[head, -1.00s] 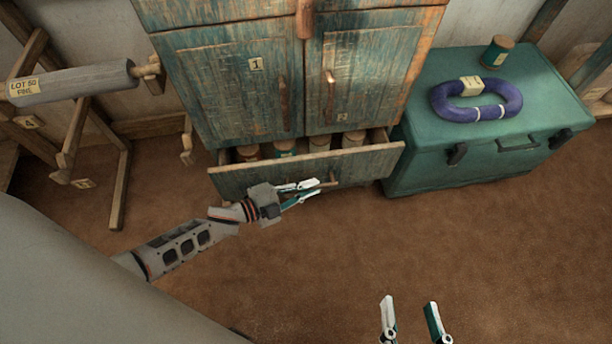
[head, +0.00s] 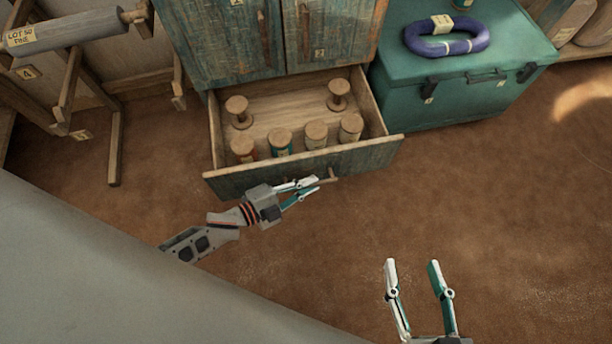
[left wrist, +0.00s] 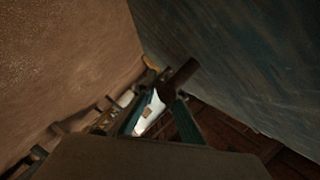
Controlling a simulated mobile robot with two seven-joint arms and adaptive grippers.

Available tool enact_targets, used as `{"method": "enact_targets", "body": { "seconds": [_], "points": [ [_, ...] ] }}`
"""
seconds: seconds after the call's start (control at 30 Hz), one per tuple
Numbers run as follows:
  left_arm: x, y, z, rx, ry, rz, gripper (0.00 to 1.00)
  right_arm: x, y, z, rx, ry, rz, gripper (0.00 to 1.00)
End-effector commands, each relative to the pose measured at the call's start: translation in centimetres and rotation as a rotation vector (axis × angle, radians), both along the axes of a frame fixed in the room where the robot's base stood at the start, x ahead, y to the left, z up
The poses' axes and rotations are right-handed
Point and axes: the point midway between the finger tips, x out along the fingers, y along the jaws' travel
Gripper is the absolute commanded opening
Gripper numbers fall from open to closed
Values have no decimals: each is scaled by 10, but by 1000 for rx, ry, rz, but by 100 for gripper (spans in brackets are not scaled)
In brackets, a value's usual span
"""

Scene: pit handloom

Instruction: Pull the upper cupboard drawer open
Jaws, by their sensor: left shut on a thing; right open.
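The cupboard drawer (head: 362,158) is pulled well out below the cupboard doors, and its inside shows. Its front is worn blue-green wood, and a short wooden handle (head: 331,175) sticks out of it. My left gripper (head: 312,187) is shut on that handle at the drawer front. In the left wrist view the dark handle (left wrist: 180,76) sits at the fingers, with the drawer front (left wrist: 235,55) beside it. My right gripper (head: 413,264) is open and empty above the floor, apart from the drawer.
Several wooden spools (head: 316,133) stand in the drawer. The cupboard (head: 330,35) rises behind it. A green chest (head: 455,95) with a purple coil (head: 447,47) stands close to the right. A wooden frame with a grey roller (head: 65,32) is at left. Brown floor in front is clear.

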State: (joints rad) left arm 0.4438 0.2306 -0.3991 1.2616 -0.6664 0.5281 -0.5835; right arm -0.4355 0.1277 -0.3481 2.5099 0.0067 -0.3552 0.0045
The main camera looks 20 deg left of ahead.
Motion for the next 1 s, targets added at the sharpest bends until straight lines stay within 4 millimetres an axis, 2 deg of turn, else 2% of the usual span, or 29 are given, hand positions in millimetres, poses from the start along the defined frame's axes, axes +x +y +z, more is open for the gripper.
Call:
{"method": "enact_targets", "body": {
  "seconds": [0.2,0.57,0.6,0.67,1.0],
  "points": [
    [-8,-4,0,1,1,2,0,1,-1,1,-7,-3,0,46],
    [-8,-4,0,1,1,2,0,1,-1,1,-7,-4,0,46],
    [-8,-4,0,1,1,2,15,2,-1,1,-7,-4,0,46],
    [-8,-4,0,1,1,2,27,2,-1,1,-7,-4,0,46],
    [-9,-4,0,0,0,1,27,1,-1,1,-5,-4,-1,46]
  ]
}}
